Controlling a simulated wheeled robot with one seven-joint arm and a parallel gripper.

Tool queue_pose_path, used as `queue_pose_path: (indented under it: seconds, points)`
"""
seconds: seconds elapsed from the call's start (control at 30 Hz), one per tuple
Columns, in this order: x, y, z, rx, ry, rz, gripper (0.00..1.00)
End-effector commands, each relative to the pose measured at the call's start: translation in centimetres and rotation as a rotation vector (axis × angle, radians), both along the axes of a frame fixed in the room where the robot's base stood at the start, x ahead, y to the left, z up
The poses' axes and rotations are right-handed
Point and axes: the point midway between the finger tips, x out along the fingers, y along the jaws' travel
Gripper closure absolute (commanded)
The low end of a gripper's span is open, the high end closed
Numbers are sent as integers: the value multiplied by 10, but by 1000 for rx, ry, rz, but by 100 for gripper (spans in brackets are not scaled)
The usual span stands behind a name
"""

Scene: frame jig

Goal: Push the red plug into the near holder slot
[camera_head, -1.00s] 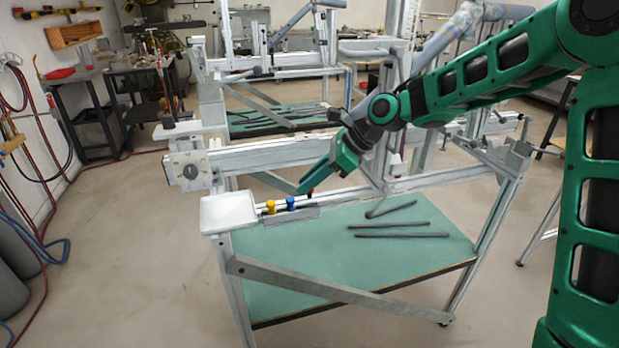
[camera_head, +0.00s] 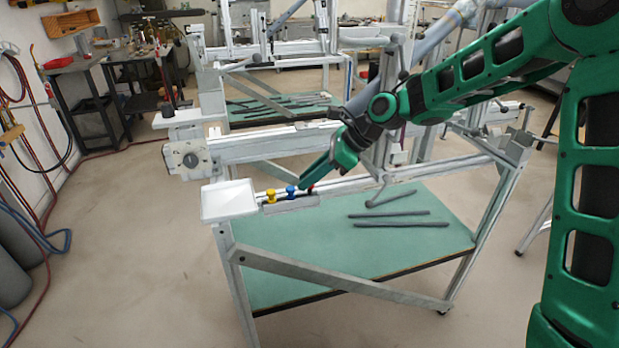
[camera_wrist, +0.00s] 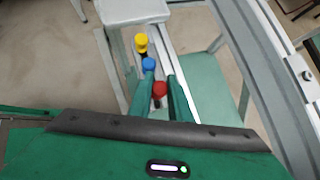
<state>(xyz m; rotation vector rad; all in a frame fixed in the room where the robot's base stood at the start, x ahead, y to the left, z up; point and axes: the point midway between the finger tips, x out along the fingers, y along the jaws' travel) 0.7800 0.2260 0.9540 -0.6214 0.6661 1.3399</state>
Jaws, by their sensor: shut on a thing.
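The red plug (camera_head: 311,188) is between my gripper's (camera_head: 305,187) fingers, at the right end of the grey holder (camera_head: 292,205) on the frame's front rail. In the wrist view the red plug (camera_wrist: 160,88) shows its round top between the two green fingers, and my gripper (camera_wrist: 160,92) is shut on it. The blue plug (camera_head: 291,191) and the yellow plug (camera_head: 270,196) stand upright in a row to its left. The red plug's lower end and the slot under it are hidden, so I cannot tell how deep it sits.
A white tray (camera_head: 229,199) is at the rail's left end. Several dark rods (camera_head: 401,225) lie on the green lower shelf (camera_head: 340,270). A long beam (camera_head: 260,147) runs behind the holder. The space above the plugs is clear.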

Motion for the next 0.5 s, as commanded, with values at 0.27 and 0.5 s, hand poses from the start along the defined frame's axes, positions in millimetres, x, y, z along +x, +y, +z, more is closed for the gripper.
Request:
queue_pose_path:
  seconds: [0.27, 0.5]
  points:
    - [0, 0, 0, -5, -53, 1, 100]
    - [0, -1, 0, -5, -51, -1, 100]
